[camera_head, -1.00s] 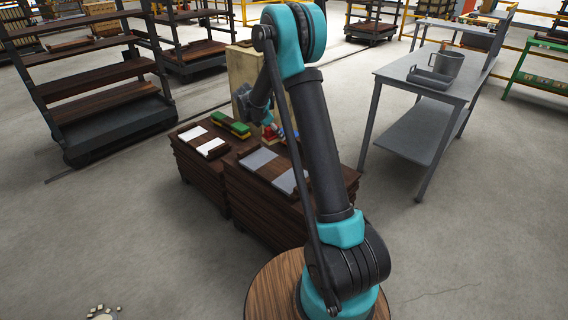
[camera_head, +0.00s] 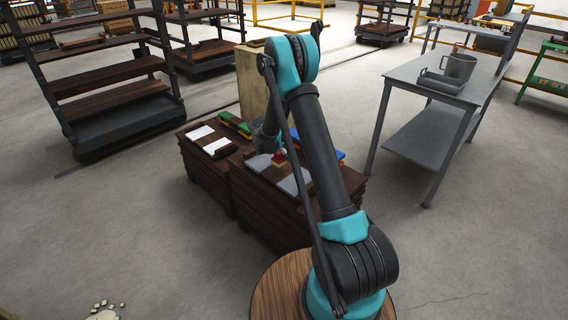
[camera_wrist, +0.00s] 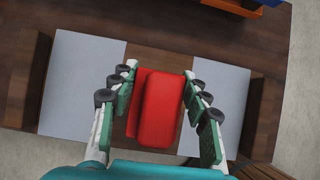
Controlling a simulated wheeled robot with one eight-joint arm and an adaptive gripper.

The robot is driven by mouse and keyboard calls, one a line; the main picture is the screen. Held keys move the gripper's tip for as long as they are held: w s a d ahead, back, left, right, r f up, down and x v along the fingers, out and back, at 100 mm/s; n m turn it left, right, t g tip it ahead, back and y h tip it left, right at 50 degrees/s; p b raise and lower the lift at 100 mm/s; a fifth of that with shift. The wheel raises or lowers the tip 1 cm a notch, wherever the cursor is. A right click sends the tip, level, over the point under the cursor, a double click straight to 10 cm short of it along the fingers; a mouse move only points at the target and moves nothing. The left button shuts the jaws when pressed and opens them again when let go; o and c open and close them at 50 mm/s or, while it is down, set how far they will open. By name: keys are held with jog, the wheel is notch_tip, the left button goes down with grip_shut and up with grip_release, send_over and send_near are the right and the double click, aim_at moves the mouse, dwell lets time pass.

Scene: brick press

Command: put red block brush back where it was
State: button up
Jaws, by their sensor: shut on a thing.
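The red block brush (camera_wrist: 160,110) is between the fingers of my gripper (camera_wrist: 163,76) in the wrist view, with the fingers closed on its two sides. A small part of the red block brush (camera_head: 279,156) also shows in the head view, beside my arm. It is over the dark wood strip between a left grey pad (camera_wrist: 80,85) and a right grey pad (camera_wrist: 222,98). Whether it touches the wood cannot be told. My arm hides part of this stack in the head view.
The pads lie on a dark wooden stack (camera_head: 262,205). A green block (camera_head: 235,123) and white pads (camera_head: 207,138) lie on the neighbouring stack. A blue thing (camera_head: 332,153) is behind my arm.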

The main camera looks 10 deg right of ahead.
aim_at(284, 167)
jog(key=shift+f, duration=2.1)
jog(key=shift+f, duration=0.1)
jog(key=o, duration=1.2)
